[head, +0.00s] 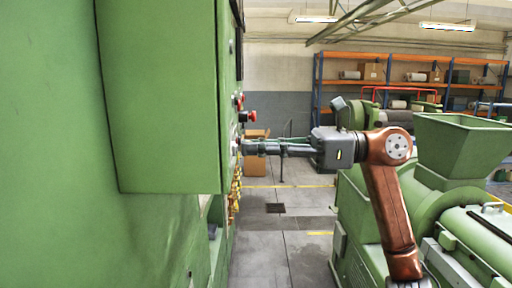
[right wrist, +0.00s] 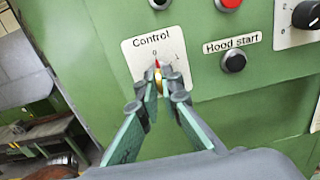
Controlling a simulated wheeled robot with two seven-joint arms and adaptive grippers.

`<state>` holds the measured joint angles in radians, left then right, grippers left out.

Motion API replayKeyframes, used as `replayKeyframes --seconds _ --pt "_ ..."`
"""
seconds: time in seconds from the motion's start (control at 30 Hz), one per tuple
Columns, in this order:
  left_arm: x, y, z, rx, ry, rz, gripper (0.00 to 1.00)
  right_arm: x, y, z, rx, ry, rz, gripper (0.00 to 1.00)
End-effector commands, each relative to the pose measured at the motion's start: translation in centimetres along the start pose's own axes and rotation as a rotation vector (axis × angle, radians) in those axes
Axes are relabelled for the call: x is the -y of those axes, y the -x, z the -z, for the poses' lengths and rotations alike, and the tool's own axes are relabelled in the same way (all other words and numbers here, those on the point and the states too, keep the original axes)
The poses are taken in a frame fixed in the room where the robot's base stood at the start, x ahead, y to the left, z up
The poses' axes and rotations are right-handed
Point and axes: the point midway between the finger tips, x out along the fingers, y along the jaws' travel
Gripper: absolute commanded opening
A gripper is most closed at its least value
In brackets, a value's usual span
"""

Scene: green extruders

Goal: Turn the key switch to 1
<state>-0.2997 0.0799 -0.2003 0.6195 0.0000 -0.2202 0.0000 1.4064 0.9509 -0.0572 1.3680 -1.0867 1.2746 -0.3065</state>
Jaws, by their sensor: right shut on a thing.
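The key switch (right wrist: 158,76) sits on a white plate (right wrist: 136,57) labelled "Control", with the marks 0 and 1. Its brass-coloured part shows between my fingers, and its red tip points up, close to the 0 mark. My right gripper (right wrist: 160,93) is shut on the key switch, with one finger on each side. In the head view my right gripper (head: 246,147) reaches from the right to the side face of the green cabinet (head: 165,95). The fingers hide the lower part of the switch. My left gripper is not in view.
A black "Hood start" button (right wrist: 233,61) is right of the plate, with a red button (right wrist: 229,3) above. A black knob (right wrist: 306,14) is at the far right. A green extruder with a hopper (head: 460,140) stands at the right. The floor between is clear.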

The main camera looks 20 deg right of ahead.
Motion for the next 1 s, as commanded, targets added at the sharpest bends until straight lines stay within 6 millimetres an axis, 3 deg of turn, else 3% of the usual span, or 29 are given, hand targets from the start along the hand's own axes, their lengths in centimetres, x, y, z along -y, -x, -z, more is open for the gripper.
replayKeyframes --seconds 0.47,1.0 --pt "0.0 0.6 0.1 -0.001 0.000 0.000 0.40 0.1 0.1 -0.2 0.001 -0.088 0.004 0.00" --pt "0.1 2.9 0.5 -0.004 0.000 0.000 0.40 0.3 0.1 -0.3 0.003 -0.554 0.005 0.00"
